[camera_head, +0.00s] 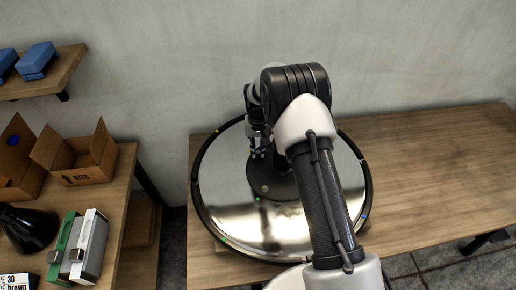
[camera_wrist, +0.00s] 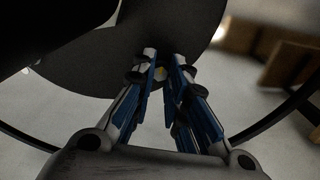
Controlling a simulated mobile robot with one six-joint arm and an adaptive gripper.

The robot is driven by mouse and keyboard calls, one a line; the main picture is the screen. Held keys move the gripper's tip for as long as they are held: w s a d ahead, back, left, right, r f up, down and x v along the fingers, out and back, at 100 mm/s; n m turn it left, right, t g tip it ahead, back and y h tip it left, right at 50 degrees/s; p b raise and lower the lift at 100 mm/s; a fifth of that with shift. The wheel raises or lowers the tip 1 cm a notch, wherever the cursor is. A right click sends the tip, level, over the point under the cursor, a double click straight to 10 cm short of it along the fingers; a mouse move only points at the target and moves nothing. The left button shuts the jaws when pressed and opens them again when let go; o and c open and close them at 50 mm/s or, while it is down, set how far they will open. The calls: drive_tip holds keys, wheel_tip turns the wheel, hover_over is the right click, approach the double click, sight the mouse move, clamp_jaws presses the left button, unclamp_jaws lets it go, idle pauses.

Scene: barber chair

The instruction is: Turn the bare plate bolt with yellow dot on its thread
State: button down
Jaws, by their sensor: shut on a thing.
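The barber chair's round shiny base (camera_head: 230,215) lies flat on the wooden table, with a dark round plate (camera_head: 283,187) at its middle. My gripper (camera_head: 258,153) points down at the far left part of this plate. In the wrist view, my gripper (camera_wrist: 164,60) has its blue-grey fingers closed in around a small bolt with a yellow dot (camera_wrist: 161,73), at the edge of the dark plate (camera_wrist: 95,58). The fingers hide most of the bolt. Another small bolt head (camera_head: 265,188) shows on the plate, nearer the front. A green dot (camera_head: 257,198) lies by the plate's front edge.
My arm covers the right part of the base. The wooden table (camera_head: 440,155) is clear to the right. At left, a bench holds open cardboard boxes (camera_head: 85,165), a black lamp-like thing (camera_head: 28,228) and green and grey cases (camera_head: 85,245). A shelf (camera_head: 45,75) holds blue items.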

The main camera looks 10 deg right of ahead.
drive_tip(key=shift+m, duration=0.4)
drive_tip(key=m, duration=0.3)
drive_tip(key=shift+m, duration=0.4)
drive_tip(key=m, duration=0.4)
drive_tip(key=shift+m+p, duration=0.3)
drive_tip(key=shift+p, duration=0.1)
drive_tip(key=m, duration=0.4)
drive_tip(key=shift+m, duration=2)
drive_tip(key=c, duration=1.5)
unclamp_jaws()
drive_tip(key=shift+c, duration=0.2)
